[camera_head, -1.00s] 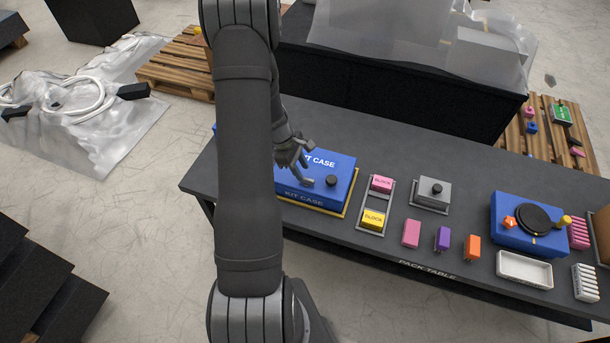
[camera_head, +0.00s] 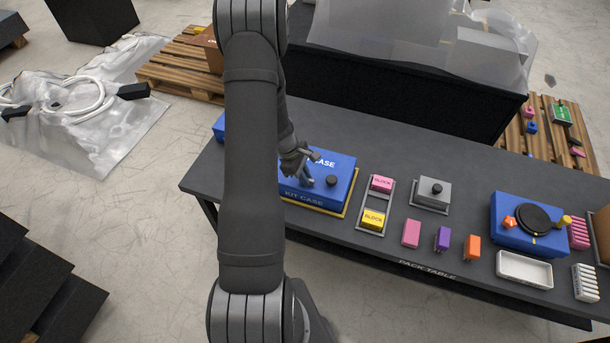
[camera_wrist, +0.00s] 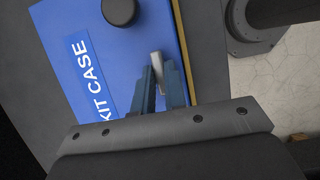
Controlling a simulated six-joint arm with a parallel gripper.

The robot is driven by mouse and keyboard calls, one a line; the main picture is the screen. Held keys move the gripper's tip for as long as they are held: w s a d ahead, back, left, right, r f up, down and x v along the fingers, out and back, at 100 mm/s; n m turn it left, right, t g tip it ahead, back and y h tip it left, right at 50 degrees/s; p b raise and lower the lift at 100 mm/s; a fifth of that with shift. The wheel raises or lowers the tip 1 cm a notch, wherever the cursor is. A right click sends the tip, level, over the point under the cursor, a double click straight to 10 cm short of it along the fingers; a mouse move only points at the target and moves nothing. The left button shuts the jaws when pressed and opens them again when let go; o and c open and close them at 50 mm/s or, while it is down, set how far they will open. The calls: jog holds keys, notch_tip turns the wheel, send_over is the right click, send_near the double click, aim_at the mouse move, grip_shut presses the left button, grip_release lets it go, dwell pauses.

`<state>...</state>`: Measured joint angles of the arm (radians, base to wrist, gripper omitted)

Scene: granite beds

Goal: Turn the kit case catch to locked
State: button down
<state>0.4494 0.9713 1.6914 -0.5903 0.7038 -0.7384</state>
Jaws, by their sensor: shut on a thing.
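The blue kit case (camera_head: 335,190) lies on the dark pack table, under my arm in the head view; its left part is hidden by the arm. Its top carries a round black knob (camera_head: 331,180), also seen in the wrist view (camera_wrist: 119,11). My gripper (camera_head: 306,180) is over the case, left of the knob. In the wrist view my gripper (camera_wrist: 166,84) is shut on a small grey bar, the catch (camera_wrist: 157,62), which sticks up between the fingers near the case's edge. Any locked or unlocked marking is not visible.
Right of the case stand a tray with pink and yellow blocks (camera_head: 373,218), a grey box with a black knob (camera_head: 432,193) and several small coloured blocks. A blue unit with a black disc (camera_head: 535,219) stands farther right. A dark bench (camera_head: 400,93) rises behind the table.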

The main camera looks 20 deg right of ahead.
jog(key=shift+m, duration=0.4)
jog(key=m+y, duration=0.1)
jog(key=m, duration=0.2)
jog(key=shift+d+m+g, duration=0.15)
jog(key=shift+m+g, duration=0.15)
jog(key=shift+g, duration=0.1)
jog(key=m+y, duration=0.2)
jog(key=m, duration=0.2)
jog(key=shift+w+d+m, duration=0.1)
jog(key=shift+m, duration=0.2)
jog(key=m+y, duration=0.2)
jog(key=m, duration=0.2)
jog(key=shift+d+m, duration=0.1)
jog(key=shift+m, duration=0.2)
jog(key=shift+d+m+t+y, duration=0.1)
jog(key=shift+m+t+y, duration=0.4)
jog(key=shift+m, duration=1.6)
jog(key=shift+y, duration=0.3)
jog(key=c, duration=1.5)
grip_release()
jog(key=shift+o, duration=0.2)
